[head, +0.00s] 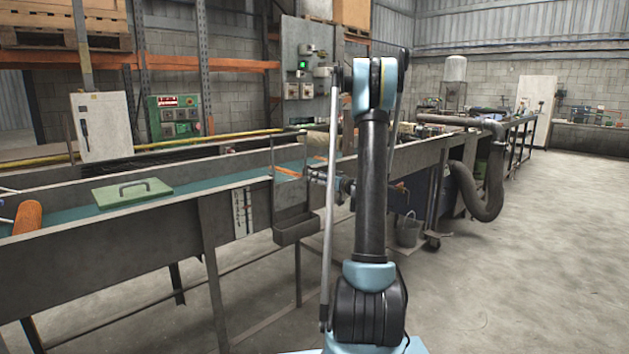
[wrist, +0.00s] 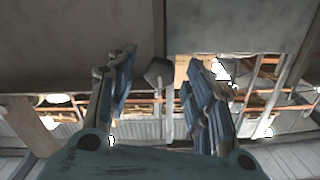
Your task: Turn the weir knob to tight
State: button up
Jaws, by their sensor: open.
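In the wrist view, a dark, faceted knob (wrist: 158,73) shows at the lower edge of a grey metal surface, between and beyond the fingertips. It looks like the weir knob, but I see no tight mark. My gripper (wrist: 161,62) is open, with one blue-padded finger on each side of the knob's outline. A gap shows on both sides, and I cannot tell how deep the knob sits between the fingers. In the head view, my arm stands in front of the trough (head: 225,235), and I cannot make out the knob there.
A small metal box (head: 296,231) hangs on the trough's side, beside a white scale (head: 242,212). A bucket (head: 408,231) and a thick hose (head: 487,190) are at right. The concrete floor (head: 540,250) at right is clear.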

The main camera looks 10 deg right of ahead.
jog(key=shift+w+a, duration=0.45)
jog(key=shift+w, duration=0.1)
jog(key=shift+c, duration=0.4)
jog(key=c, duration=1)
jog(key=shift+o, duration=0.2)
jog(key=shift+m, duration=2.4)
jog(key=o, duration=1)
